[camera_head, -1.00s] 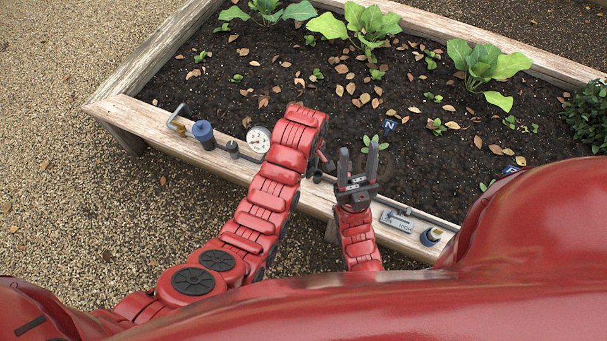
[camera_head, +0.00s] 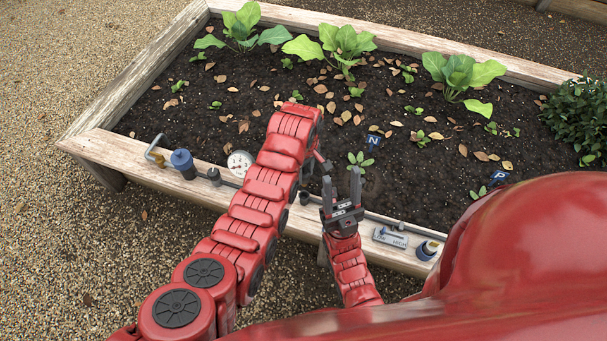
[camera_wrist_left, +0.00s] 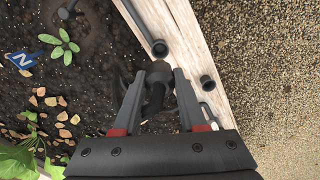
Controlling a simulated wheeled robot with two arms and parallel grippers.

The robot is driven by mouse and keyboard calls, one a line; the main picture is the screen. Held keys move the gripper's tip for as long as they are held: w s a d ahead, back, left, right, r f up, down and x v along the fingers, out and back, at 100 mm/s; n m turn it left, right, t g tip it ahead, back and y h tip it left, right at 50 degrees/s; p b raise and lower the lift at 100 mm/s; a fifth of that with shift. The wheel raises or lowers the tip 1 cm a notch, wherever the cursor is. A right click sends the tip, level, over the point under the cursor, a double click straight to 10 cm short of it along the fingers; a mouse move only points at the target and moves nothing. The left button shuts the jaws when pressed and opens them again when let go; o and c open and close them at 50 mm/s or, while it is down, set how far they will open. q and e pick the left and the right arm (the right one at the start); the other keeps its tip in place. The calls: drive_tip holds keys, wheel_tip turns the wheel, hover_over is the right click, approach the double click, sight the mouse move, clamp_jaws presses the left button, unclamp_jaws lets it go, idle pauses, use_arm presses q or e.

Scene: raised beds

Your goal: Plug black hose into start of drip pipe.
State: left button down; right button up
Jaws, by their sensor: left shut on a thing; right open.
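My left gripper (camera_wrist_left: 158,82) is shut on the black hose (camera_wrist_left: 153,98), whose dark, rounded end sticks out between the fingertips in the left wrist view. Just ahead of that end is the open round mouth of a dark drip pipe (camera_wrist_left: 160,48), which runs along the bed's wooden edge. Hose end and mouth look close; I cannot tell whether they touch. In the head view my left gripper (camera_head: 321,166) is mostly hidden behind its own arm. My right gripper (camera_head: 342,200) is open and empty, fingers pointing up the picture, over the near edge.
The near board (camera_head: 135,157) carries a brass tap (camera_head: 154,153), blue filter (camera_head: 183,164), pressure gauge (camera_head: 240,163), label plate (camera_head: 390,237) and blue-grey fitting (camera_head: 429,249). Leafy plants (camera_head: 462,75) grow in soil.

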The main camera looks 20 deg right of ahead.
sight(304, 182)
use_arm(q)
drive_tip(key=shift+f, duration=0.15)
drive_tip(key=shift+f+b, duration=1.3)
drive_tip(key=shift+f, duration=1.05)
drive_tip(key=shift+f+b, duration=1.4)
drive_tip(key=shift+f, duration=0.8)
unclamp_jaws()
drive_tip(key=shift+r+p, duration=2.5)
drive_tip(key=shift+r, duration=1)
